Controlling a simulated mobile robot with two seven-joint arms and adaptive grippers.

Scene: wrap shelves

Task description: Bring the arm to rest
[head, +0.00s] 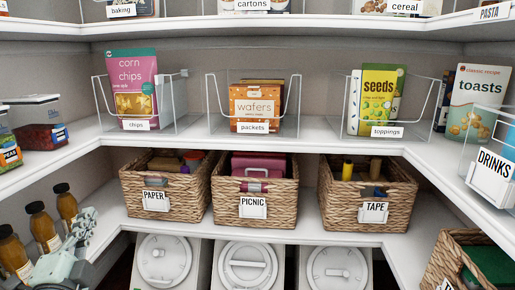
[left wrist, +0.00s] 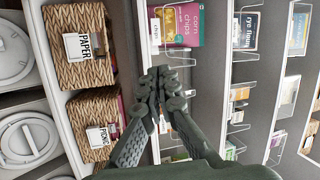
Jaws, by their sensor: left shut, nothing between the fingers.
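My left gripper (head: 86,222) shows at the lower left of the head view, in front of the shelves beside several brown bottles (head: 40,226). In the left wrist view its two fingers (left wrist: 164,76) meet at the tips, shut with nothing between them. Behind the fingertips in that turned view are a shelf edge (left wrist: 142,60) and the pink corn chips bag (left wrist: 189,24). That bag also stands in a clear bin (head: 133,85) in the head view. My right gripper shows in neither view.
Wicker baskets labelled PAPER (head: 134,196), PICNIC (head: 228,205) and TAPE (head: 342,208) stand on the lower shelf. Clear bins of wafers (head: 256,107) and seeds (head: 377,100) stand above. Round-lidded containers (head: 165,262) are below. Side shelves close in left and right.

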